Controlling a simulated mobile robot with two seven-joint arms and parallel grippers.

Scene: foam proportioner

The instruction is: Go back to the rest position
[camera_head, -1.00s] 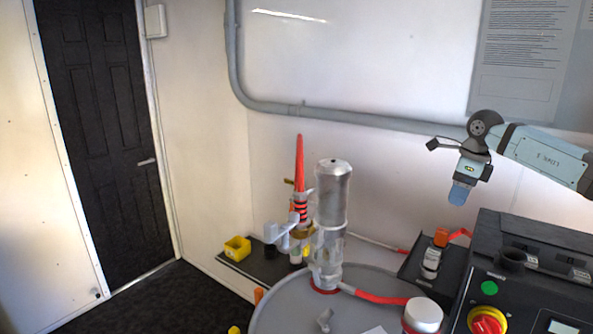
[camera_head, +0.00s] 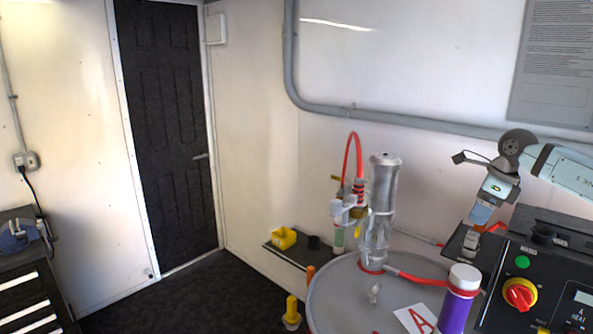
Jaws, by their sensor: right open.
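My right gripper (camera_head: 480,222) is at the right of the head view, on an arm that comes in from the right edge. It points down, with its fingers open over the small dark stand beside the control panel (camera_head: 535,285). An orange-topped fitting on that stand is partly hidden behind or below the fingers, and I cannot tell whether they touch it. My left gripper does not show.
A grey drum lid (camera_head: 335,300) carries a silver pump (camera_head: 382,200) with a red hose. A purple bottle (camera_head: 458,300) with a white cap stands at the front. A yellow bin (camera_head: 283,238) sits on a low shelf. Open floor lies before the black door (camera_head: 168,130).

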